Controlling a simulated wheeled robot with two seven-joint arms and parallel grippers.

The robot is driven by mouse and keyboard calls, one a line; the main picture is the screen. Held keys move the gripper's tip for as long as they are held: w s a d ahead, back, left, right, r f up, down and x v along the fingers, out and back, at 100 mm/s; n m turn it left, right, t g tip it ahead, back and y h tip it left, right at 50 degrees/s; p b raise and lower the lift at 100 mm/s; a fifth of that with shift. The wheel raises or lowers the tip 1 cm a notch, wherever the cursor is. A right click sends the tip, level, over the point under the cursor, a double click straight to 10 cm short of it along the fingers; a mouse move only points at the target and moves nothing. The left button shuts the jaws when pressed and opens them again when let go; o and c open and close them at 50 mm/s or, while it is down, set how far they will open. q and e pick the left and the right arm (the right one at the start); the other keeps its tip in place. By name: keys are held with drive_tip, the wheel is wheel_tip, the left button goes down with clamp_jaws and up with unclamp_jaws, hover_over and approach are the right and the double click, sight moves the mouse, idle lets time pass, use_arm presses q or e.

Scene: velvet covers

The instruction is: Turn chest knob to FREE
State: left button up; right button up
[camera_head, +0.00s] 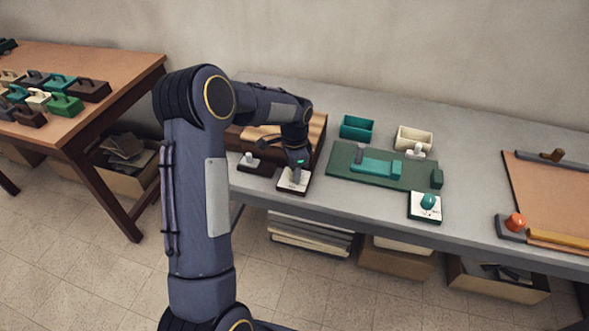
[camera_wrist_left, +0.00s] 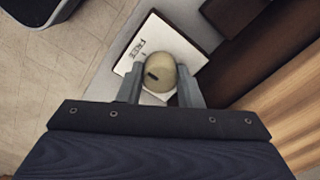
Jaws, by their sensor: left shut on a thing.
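The chest knob (camera_wrist_left: 162,82) is a pale beige round knob with a short dark mark on its face. It sits on a white plate (camera_wrist_left: 185,33) with the word FREE printed above and left of the knob in the left wrist view. My left gripper (camera_wrist_left: 160,70) has one finger on each side of the knob and is shut on it. In the head view the left gripper (camera_head: 295,172) reaches down to the white plate (camera_head: 290,185) at the front of the wooden chest (camera_head: 317,130), and hides the knob. My right gripper is not in view.
A second small lever block (camera_head: 252,163) stands left of the plate. A green board (camera_head: 340,170), a teal bin (camera_head: 357,127), a cream bin (camera_head: 413,139) and a teal-knob plate (camera_head: 425,206) lie to the right. An orange knob (camera_head: 515,221) is further right.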

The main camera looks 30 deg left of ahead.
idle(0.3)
use_arm(q)
drive_tip(key=o, duration=1)
wheel_tip(320, 180, up, 7)
drive_tip(key=shift+r, duration=0.45)
